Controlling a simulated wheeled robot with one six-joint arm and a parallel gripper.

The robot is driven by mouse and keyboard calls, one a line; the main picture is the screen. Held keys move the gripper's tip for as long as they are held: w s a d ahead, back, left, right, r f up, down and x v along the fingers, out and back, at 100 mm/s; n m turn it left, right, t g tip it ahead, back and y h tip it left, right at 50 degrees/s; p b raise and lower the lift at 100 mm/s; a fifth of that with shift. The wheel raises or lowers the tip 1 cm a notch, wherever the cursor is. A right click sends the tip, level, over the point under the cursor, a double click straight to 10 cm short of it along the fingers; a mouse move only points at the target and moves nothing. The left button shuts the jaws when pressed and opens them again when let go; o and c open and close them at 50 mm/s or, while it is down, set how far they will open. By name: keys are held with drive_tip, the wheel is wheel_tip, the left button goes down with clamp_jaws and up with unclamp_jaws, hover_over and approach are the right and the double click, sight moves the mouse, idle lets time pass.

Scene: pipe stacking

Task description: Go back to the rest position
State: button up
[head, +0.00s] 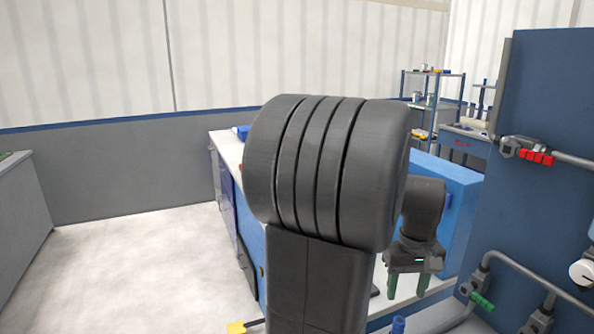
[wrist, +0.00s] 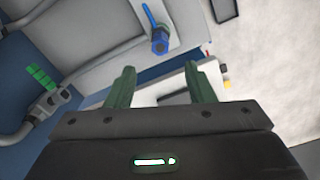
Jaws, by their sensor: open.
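My gripper (head: 406,291) hangs fingers-down in the right half of the head view, partly beside my large dark arm link. In the wrist view, my gripper (wrist: 160,80) shows its two green fingers spread apart with nothing between them. A white surface with a dark-edged item shows beyond the fingers in the wrist view; I cannot tell what the item is.
A tall blue panel (head: 545,110) stands at the right, carrying grey pipes (head: 527,268) with red and green fittings. A blue fitting (wrist: 159,42) shows near the fingers in the wrist view. A white-topped bench (head: 226,146) stands behind my arm. Floor (head: 140,260) at left is clear.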

sight(400, 321)
wheel_tip(400, 321, down, 12)
drive_tip(key=shift+r+b, duration=0.1)
drive_tip(key=shift+b, duration=0.2)
drive_tip(key=shift+r+p, duration=0.3)
drive_tip(key=shift+r, duration=0.25)
drive_tip(key=shift+f, duration=0.1)
wheel_tip(400, 321, up, 13)
wheel_tip(400, 321, down, 14)
drive_tip(key=shift+r+b, duration=0.2)
drive_tip(key=shift+b, duration=0.15)
wheel_tip(400, 321, up, 12)
drive_tip(key=p, duration=0.9)
drive_tip(key=shift+p, duration=0.4)
